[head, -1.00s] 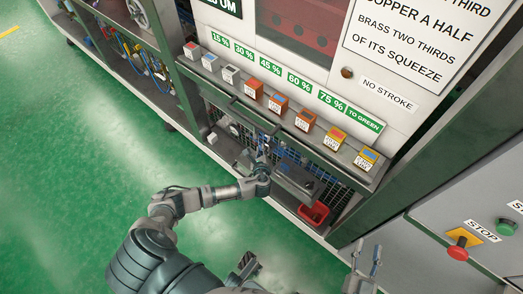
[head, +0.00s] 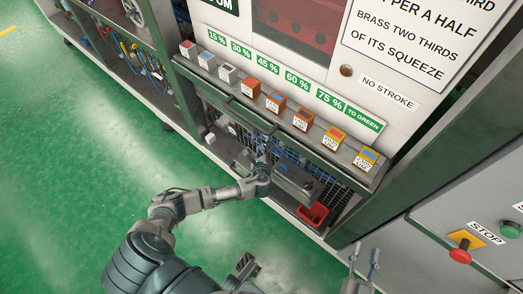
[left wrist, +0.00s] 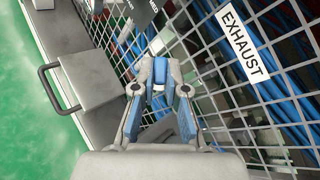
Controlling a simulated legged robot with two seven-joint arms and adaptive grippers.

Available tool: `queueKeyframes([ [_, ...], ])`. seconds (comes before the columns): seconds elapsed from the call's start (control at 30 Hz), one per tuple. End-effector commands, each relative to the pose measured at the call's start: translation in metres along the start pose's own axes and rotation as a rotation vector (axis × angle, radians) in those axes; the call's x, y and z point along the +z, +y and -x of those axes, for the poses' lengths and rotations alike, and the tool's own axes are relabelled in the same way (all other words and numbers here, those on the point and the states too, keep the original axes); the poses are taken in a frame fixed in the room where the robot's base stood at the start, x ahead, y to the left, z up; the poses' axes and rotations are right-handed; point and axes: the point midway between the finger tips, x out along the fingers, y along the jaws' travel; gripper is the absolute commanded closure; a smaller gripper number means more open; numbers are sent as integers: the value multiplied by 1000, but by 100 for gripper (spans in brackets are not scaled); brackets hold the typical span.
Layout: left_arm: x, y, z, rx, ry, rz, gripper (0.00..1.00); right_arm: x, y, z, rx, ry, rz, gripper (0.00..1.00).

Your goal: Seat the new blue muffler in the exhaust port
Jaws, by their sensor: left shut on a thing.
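My left gripper (head: 263,164) is at the mesh front of the machine's lower bay, under the row of coloured blocks. In the left wrist view its fingers (left wrist: 160,72) are closed together at the tips, on a small bluish piece that I take for the blue muffler; the fingers hide most of it. The white EXHAUST label (left wrist: 243,47) is on the mesh to the right of the fingertips. The exhaust port itself cannot be made out. My right gripper (head: 366,262) is at the bottom right of the head view, its two prongs apart and empty.
Wire mesh (left wrist: 215,75) with blue hoses behind it lies close to the left gripper. A grey box with a handle (left wrist: 90,85) stands to its left in the wrist view. A red bin (head: 313,214) sits low right. Green floor lies open at left.

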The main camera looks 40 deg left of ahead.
Motion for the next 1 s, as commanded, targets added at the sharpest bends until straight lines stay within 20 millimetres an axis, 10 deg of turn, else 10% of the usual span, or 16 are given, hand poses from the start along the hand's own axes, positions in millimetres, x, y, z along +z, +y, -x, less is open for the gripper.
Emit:
queueKeyframes([
  [0.2,-5,1,-4,1,0,-1,100,6,0,1,0,-6,-1,60],
  [0.37,-4,0,-4,0,0,0,59,5,0,1,0,-5,-1,60],
  [0.73,-4,0,3,-2,2,0,59,5,0,0,0,-5,-1,60],
  [1.0,-5,1,57,-1,5,0,59,5,0,1,0,-5,-1,60],
])
